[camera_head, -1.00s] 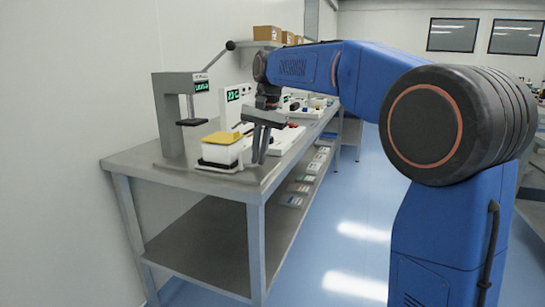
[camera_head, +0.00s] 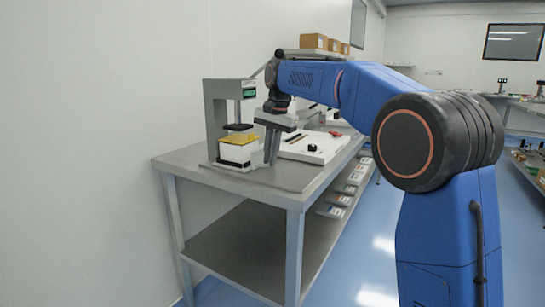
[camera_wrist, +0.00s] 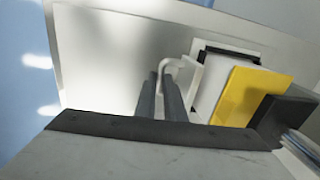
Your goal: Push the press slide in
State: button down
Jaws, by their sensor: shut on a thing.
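The press (camera_head: 215,105) is a grey C-shaped frame with a small green display, at the back left of the bench. Its slide is a white block (camera_head: 236,153) with a yellow top (camera_head: 240,139), sitting under the black press pad (camera_head: 238,127). In the wrist view, the yellow top (camera_wrist: 255,97) lies beside the dark pad (camera_wrist: 285,118), which covers part of it. My gripper (camera_head: 270,162) is right of the slide, fingers pointing down. In the wrist view, its fingers (camera_wrist: 160,80) are closed around the slide's white handle (camera_wrist: 172,65).
The grey metal bench (camera_head: 240,190) has a lower shelf with several small items. A white tray-like fixture (camera_head: 313,147) lies right of my gripper. Cardboard boxes (camera_head: 314,41) stand on a shelf behind.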

jog(key=shift+w+a, duration=0.15)
jog(key=c, duration=1.8)
grip_release()
jog(key=shift+c, duration=0.2)
notch_tip(320, 180, up, 17)
jog(key=s+d, duration=0.1)
jog(key=d, duration=0.1)
jog(key=shift+s+d, duration=0.2)
jog(key=shift+s, duration=0.15)
jog(key=shift+r, duration=0.1)
